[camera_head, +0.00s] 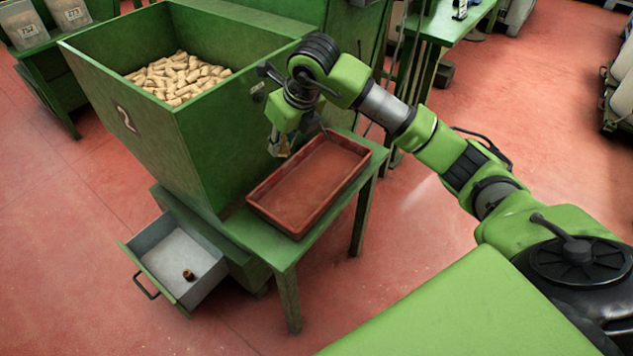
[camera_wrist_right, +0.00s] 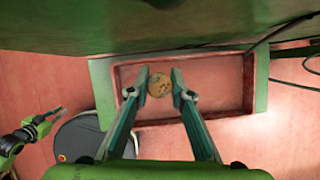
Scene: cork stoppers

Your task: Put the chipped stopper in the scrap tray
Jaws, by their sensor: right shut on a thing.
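My right gripper (camera_head: 280,146) is above the left end of a shallow red tray (camera_head: 262,214) on a green table. In the right wrist view, its two fingers (camera_wrist_right: 160,88) are shut on a tan cork stopper (camera_wrist_right: 160,87), seen end-on with darker specks. The red tray (camera_wrist_right: 249,84) lies below it in that view, and the stopper appears over its inside. The tray looks empty in the head view. I cannot make out a chip on the stopper. My left gripper (camera_wrist_right: 52,118) shows small at the left of the wrist view; its jaw state is unclear.
A green hopper (camera_head: 150,135) marked 2, full of corks (camera_head: 178,77), stands left of the tray, its wall close to my right gripper. Below it, an open grey drawer (camera_head: 170,252) holds one brown stopper (camera_head: 188,275). Red floor right of the table is clear.

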